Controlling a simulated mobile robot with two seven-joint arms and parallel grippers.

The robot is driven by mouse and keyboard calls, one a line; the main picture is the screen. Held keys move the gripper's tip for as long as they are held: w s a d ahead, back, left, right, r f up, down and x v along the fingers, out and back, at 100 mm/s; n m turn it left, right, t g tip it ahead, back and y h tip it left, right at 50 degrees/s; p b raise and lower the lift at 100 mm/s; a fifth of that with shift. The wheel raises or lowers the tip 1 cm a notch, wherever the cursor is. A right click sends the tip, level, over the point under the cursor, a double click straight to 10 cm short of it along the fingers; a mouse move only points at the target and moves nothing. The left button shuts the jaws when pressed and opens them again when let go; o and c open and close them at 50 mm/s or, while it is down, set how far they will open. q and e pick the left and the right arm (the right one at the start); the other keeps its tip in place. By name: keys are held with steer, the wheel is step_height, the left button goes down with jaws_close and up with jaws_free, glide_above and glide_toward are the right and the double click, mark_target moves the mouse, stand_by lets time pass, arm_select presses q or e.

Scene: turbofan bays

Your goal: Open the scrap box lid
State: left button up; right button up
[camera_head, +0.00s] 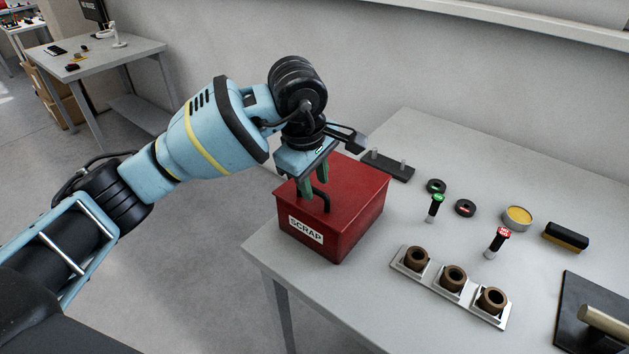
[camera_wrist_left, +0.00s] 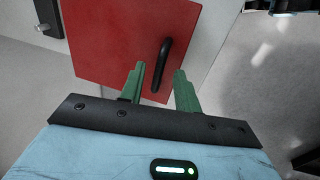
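The red scrap box (camera_head: 350,232) stands at the left end of the grey table, with a white SCRAP label on its front. Its lid (camera_head: 358,186) looks shut, and a black handle (camera_head: 320,198) stands up from it near the front. My left gripper (camera_head: 313,192) is above the lid, close to the handle, fingers pointing down. In the left wrist view the green fingers (camera_wrist_left: 158,82) are apart, and the handle (camera_wrist_left: 162,65) shows just beyond the gap between them. I cannot tell whether they touch it. My right gripper is in neither view.
A tray with three brown rings (camera_head: 452,286) lies right of the box. Behind it are a green-topped gauge (camera_head: 434,208), a red-topped gauge (camera_head: 497,241), a yellow tin (camera_head: 517,218) and a brush (camera_head: 566,237). A dark block with pegs (camera_head: 388,166) lies behind the box.

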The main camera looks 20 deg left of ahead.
arm_select(q)
steer(key=shift+w+f, duration=0.1)
steer(key=shift+f, duration=0.3)
steer(key=shift+c, duration=0.3)
jaws_close()
